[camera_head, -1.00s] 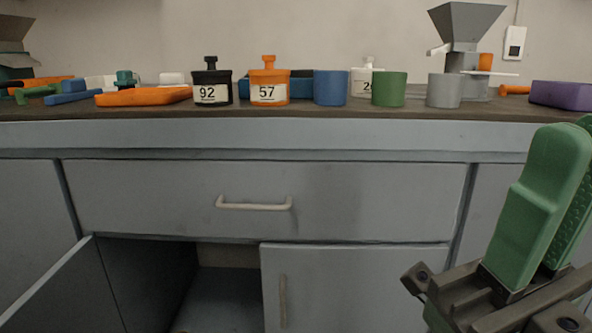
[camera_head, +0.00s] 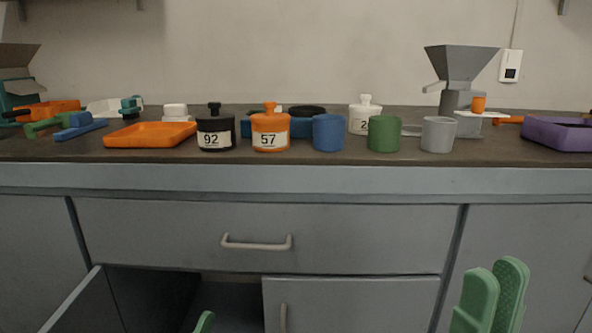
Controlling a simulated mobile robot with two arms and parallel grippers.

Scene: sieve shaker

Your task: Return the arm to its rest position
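My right gripper (camera_head: 496,275) is at the lower right of the head view, in front of the cabinet and below the worktop. Its two green fingers point up. The ribbed inner face of the far finger shows past the near one, so it looks open, with nothing visible between the fingers. Of my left gripper, only one green fingertip (camera_head: 204,322) shows at the bottom edge, in front of the open cabinet compartment. The rest of it is out of the frame.
The worktop (camera_head: 330,172) carries an orange tray (camera_head: 150,134), jars marked 92 (camera_head: 216,131) and 57 (camera_head: 270,132), blue, green and grey cups, a grey hopper device (camera_head: 461,64) and a purple tray (camera_head: 558,134). A cabinet door (camera_head: 78,305) stands open at lower left.

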